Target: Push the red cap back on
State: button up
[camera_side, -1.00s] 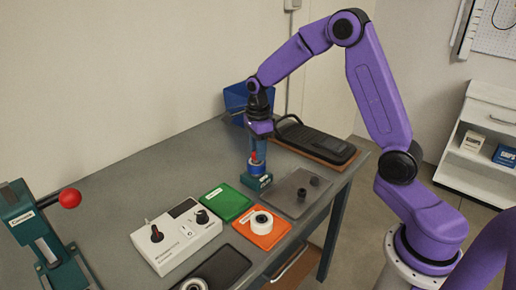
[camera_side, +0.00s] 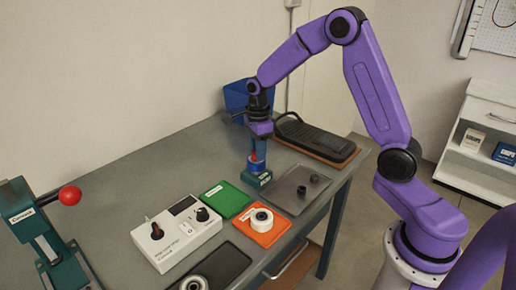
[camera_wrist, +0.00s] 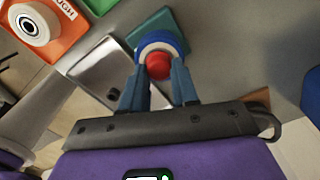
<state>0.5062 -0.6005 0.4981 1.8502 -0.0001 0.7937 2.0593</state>
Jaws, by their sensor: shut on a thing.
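The red cap (camera_wrist: 158,66) is between the fingertips of my gripper (camera_wrist: 158,84) in the wrist view. My gripper is shut on it. In the side view my gripper (camera_side: 257,156) points straight down over a small green stand (camera_side: 259,182) near the back of the table. A blue ring with a pale band (camera_wrist: 160,43) sits on the stand, directly beyond the cap in the wrist view. The cap is at the ring's middle as seen from above. The fingers hide much of the cap in the side view, so I cannot tell how deep it sits.
A grey tray with dark knobs (camera_side: 285,200) lies right of the stand. A green mat (camera_side: 227,200), an orange mat with a white roller (camera_side: 261,219) and a white control box (camera_side: 176,232) lie in front. A black pedal (camera_side: 315,139) and blue bin (camera_side: 236,97) are behind.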

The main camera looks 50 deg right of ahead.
jog(key=o, duration=1.1)
notch_tip(320, 180, up, 17)
jog(key=shift+r, duration=0.2)
